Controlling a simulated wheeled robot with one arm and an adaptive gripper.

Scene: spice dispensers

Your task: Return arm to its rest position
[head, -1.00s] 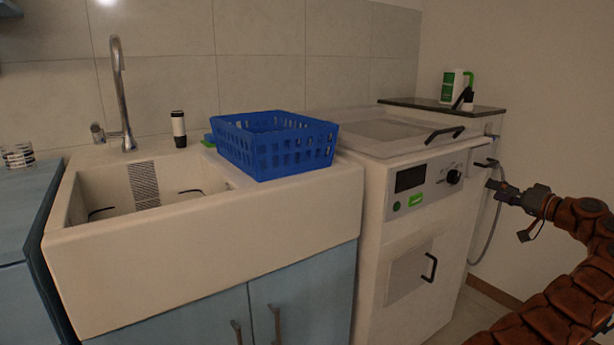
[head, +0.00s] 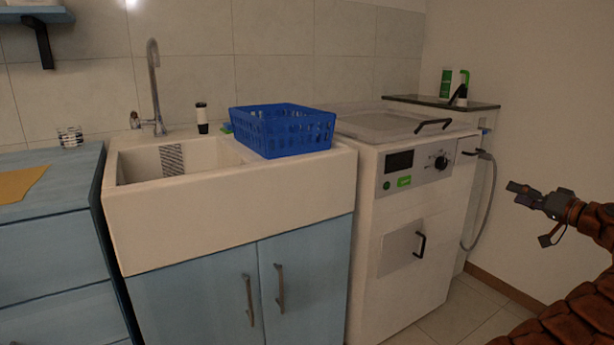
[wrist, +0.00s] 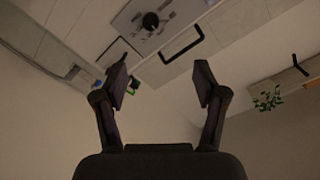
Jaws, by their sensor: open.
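My gripper (head: 522,193) is at the right of the head view, in the air in front of the bare wall, to the right of the white appliance (head: 400,270). In the wrist view my gripper (wrist: 162,85) shows two dark fingers spread apart with nothing between them. The appliance's control panel (wrist: 145,18) and black handle (wrist: 185,42) lie beyond the fingers, not touching them. Most of my arm runs off the right edge of the head view.
A sink (head: 240,215) with a blue basket (head: 285,132) on its right side stands left of the appliance. A dark shelf (head: 430,101) holds bottles near the corner. A hose (head: 490,205) hangs by the wall. Floor (head: 440,320) is clear in front of the appliance.

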